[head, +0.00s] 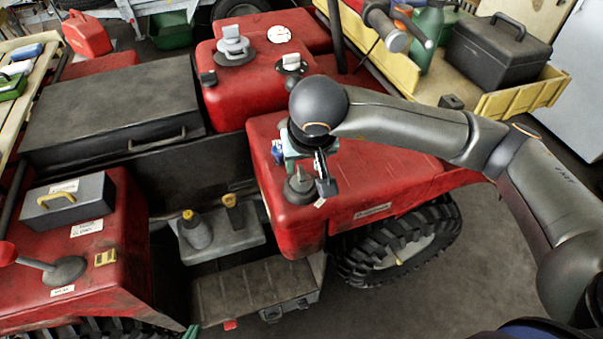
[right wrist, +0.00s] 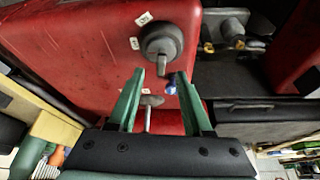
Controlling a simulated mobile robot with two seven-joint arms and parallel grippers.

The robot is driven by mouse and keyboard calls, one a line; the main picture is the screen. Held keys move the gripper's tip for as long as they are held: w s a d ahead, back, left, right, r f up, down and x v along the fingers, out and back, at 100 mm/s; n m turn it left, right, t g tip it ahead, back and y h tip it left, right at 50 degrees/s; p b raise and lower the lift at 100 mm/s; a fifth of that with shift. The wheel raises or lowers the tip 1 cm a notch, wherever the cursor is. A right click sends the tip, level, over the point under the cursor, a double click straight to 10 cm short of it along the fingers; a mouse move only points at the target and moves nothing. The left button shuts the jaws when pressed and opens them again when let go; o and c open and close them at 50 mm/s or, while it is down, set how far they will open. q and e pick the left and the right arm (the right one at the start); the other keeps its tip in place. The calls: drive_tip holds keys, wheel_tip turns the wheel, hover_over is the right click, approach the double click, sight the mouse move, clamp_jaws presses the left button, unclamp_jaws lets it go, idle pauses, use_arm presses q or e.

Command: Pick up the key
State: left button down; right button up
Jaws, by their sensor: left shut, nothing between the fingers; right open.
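The blue item also shows in the right wrist view (right wrist: 171,88), near the right-hand finger. A teal tip of my left gripper (head: 190,331) shows at the bottom edge of the head view, shut and empty.
A dark round knob (right wrist: 162,42) with white tags stands just beyond my right fingertips. A metal lever (right wrist: 148,115) shows between the fingers. A grey box (head: 70,205) and a red-topped lever (head: 40,264) are at left. A black toolbox (head: 497,48) sits back right.

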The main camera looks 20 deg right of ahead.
sight(301, 170)
drive_tip(key=shift+p+x, duration=0.35)
drive_tip(key=shift+x, duration=2.4)
drive_tip(key=shift+w+a+r, duration=0.1)
drive_tip(key=shift+w+r, duration=0.05)
drive_tip(key=shift+w, duration=0.05)
clamp_jaws()
